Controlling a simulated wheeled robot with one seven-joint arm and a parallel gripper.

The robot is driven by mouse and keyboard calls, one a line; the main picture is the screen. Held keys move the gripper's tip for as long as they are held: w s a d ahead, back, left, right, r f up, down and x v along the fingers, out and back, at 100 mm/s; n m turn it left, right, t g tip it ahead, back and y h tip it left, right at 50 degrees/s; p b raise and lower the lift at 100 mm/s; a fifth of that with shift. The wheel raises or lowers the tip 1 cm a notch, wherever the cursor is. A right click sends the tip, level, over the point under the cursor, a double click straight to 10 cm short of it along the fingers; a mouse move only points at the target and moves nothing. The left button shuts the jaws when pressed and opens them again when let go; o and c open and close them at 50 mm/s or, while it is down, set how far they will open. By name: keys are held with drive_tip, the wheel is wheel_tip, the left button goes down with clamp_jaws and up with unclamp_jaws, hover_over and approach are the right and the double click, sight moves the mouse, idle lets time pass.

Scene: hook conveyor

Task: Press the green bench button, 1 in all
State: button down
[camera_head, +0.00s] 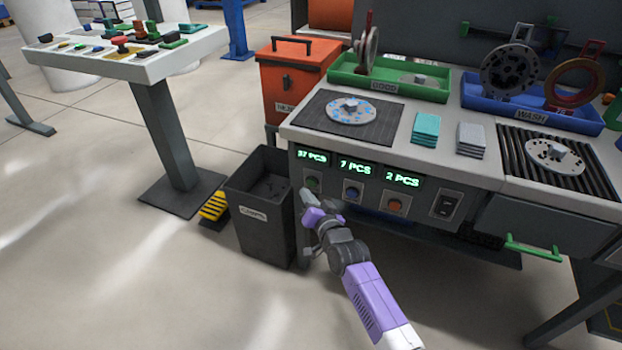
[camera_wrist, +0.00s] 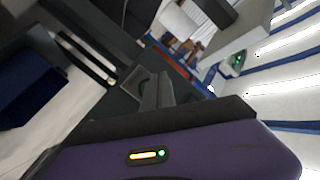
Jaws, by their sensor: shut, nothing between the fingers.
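The green bench button (camera_head: 313,183) sits on a square plate at the left end of the bench's front panel, under a display reading 37 PCS. My gripper (camera_head: 306,194) is shut and empty, with its fingertips just in front of and slightly below that button. In the wrist view the shut fingers (camera_wrist: 155,88) point at the button's plate (camera_wrist: 138,82); the dark green button (camera_wrist: 145,84) is partly hidden behind the fingertips. I cannot tell whether they touch it.
A blue button (camera_head: 352,191) and an orange button (camera_head: 395,205) are to the right, then a black switch (camera_head: 446,205). A dark bin (camera_head: 265,235) stands close at left. A green drawer handle (camera_head: 533,247) sticks out farther right. Open floor lies in front.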

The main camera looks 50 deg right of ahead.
drive_tip(key=p, duration=0.1)
drive_tip(key=a+p, duration=0.1)
drive_tip(key=p, duration=0.1)
drive_tip(key=a+p, duration=0.1)
drive_tip(key=shift+s+r, duration=0.25)
drive_tip(key=shift+s, duration=0.05)
drive_tip(key=shift+a+p, duration=0.2)
drive_tip(key=shift+p, duration=0.8)
drive_tip(key=p, duration=0.1)
drive_tip(key=a+p, duration=0.1)
drive_tip(key=p, duration=0.1)
drive_tip(key=shift+s+a+f, duration=0.15)
drive_tip(key=shift+s, duration=0.2)
drive_tip(key=shift+f, duration=0.1)
